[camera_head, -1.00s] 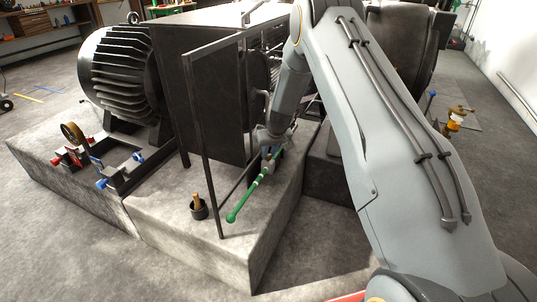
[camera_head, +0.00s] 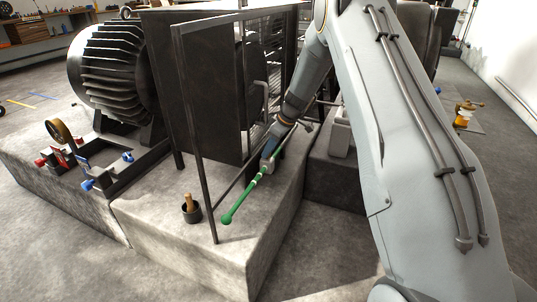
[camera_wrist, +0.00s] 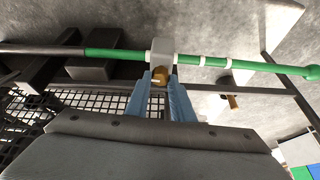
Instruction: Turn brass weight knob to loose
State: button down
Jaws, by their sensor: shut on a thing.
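The brass weight knob (camera_wrist: 160,76) sits on a pale grey weight block (camera_wrist: 162,50) in the wrist view. The block is around a green rod (camera_wrist: 115,53) with white bands. My gripper (camera_wrist: 160,90) has its two blue fingers shut on the knob, one on each side. In the head view the green rod (camera_head: 242,201) slants up from its rounded end to my gripper (camera_head: 268,154) beside the machine. The knob is hidden there. I cannot tell how far the knob is turned.
A dark guard frame (camera_head: 195,135) with mesh stands close left of my gripper. A dark cup (camera_head: 191,213) with a wooden handle stands on the concrete plinth (camera_head: 185,250). A finned motor (camera_head: 112,72) is at left. The floor in front of the plinth is clear.

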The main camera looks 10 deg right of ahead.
jog(key=shift+d+f+n+b, duration=0.1)
jog(key=shift+n+b, duration=0.25)
jog(key=shift+n, duration=0.25)
jog(key=shift+y, duration=0.3)
jog(key=c, duration=1.5)
grip_release()
jog(key=shift+d, duration=0.1)
jog(key=shift+c, duration=0.2)
jog(key=p+v, duration=0.1)
jog(key=v, duration=0.6)
jog(key=shift+r, duration=0.45)
